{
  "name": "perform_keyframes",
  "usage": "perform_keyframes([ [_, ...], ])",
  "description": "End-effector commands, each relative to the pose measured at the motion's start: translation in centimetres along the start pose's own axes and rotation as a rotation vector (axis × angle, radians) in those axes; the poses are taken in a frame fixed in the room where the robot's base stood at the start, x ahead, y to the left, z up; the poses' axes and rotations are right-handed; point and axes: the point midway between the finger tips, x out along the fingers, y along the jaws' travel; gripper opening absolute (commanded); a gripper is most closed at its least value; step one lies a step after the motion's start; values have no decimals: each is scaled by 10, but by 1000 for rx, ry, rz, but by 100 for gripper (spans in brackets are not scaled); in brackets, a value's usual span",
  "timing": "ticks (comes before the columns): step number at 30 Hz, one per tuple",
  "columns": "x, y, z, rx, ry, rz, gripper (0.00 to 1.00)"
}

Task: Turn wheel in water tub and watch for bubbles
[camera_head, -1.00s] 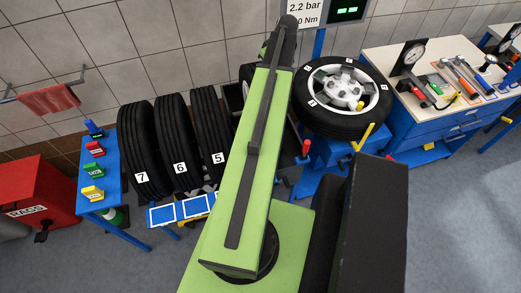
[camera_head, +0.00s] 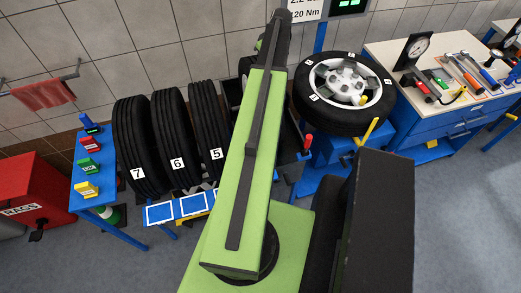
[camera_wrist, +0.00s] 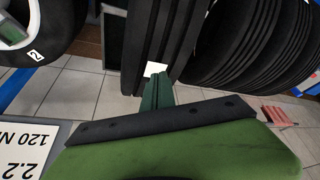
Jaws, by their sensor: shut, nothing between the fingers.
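In the wrist view an upright black tyre (camera_wrist: 176,30) stands straight ahead of my gripper (camera_wrist: 158,80). The fingers are shut and empty, with their tips close to the tread; I cannot tell whether they touch it. A small white patch (camera_wrist: 154,69) shows beside the tips. In the head view a piece of this tyre (camera_head: 245,66) seems to show behind my green arm, which hides most of it. A dark box-like frame (camera_wrist: 114,42) beside the tyre may be part of the tub. I see no water surface and no bubbles.
Several numbered tyres (camera_head: 170,140) stand in a rack left of my arm. A white-rimmed wheel (camera_head: 345,92) lies on a blue stand to the right. A tool bench (camera_head: 440,50) is farther right. A blue table (camera_head: 95,185) and a red cabinet (camera_head: 30,195) are at left.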

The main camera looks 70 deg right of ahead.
Motion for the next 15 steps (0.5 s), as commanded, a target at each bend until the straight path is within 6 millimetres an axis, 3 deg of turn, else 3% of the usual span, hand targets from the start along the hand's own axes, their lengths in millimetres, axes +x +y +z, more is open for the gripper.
perform_keyframes([
  [8, 0, 0, 0, 0, 0, 0, 0],
  [15, 12, 0, 5, 0, 0, 0, 0],
])
